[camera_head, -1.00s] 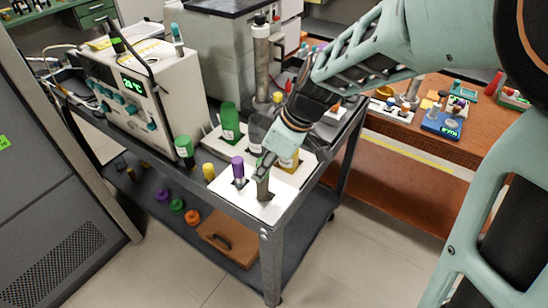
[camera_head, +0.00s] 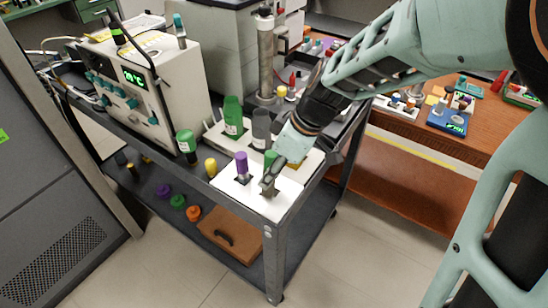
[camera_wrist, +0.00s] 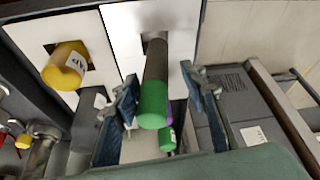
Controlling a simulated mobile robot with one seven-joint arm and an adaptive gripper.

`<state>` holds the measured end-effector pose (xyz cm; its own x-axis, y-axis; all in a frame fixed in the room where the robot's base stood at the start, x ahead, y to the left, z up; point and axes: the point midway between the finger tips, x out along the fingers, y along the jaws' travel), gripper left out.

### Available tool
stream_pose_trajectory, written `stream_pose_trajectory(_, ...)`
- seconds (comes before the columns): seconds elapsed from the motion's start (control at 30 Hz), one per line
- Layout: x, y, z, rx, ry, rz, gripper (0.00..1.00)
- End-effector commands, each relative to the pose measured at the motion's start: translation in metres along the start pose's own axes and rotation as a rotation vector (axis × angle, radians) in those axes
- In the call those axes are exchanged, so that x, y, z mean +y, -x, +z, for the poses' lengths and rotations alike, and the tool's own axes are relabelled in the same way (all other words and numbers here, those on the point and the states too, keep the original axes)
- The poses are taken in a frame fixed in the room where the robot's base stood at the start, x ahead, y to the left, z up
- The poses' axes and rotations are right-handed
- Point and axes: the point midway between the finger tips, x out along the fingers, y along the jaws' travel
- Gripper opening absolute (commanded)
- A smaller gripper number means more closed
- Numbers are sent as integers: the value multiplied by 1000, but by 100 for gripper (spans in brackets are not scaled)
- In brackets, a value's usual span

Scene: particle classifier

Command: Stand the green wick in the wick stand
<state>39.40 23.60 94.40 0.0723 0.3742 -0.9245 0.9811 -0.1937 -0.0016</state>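The green wick (camera_wrist: 153,104) has a green top and a dark grey body. In the wrist view its far end meets a square hole in a white plate, the wick stand (camera_wrist: 120,35). The stand (camera_head: 262,203) is the white plate at the cart's front corner. A purple-topped wick (camera_head: 241,164) stands in it to the left. In the wrist view my gripper (camera_wrist: 165,98) is open, its fingers apart on either side of the wick, with gaps visible.
A yellow-topped piece (camera_head: 210,168) and a green-topped bottle (camera_head: 187,145) stand left of the stand. Behind are a larger green bottle (camera_head: 232,117) and a grey one (camera_head: 261,128). An instrument box (camera_head: 150,85) fills the cart's left side. Coloured caps lie on the lower shelf.

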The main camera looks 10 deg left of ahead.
Motion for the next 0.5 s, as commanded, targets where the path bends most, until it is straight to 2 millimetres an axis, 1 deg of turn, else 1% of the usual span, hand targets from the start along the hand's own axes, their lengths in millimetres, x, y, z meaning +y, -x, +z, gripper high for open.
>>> stream_pose_trajectory(0.03, 1, 15, -2, 2, -1, 5, 40)
stream_pose_trajectory(0.2, 1, 54, -3, 2, -2, 5, 40)
stream_pose_trajectory(0.3, 1, 75, -3, 1, -1, 5, 40)
stream_pose_trajectory(0.4, 1, 90, -2, 1, 0, 4, 40)
stream_pose_trajectory(0.5, 1, 100, -2, 1, 0, 4, 40)
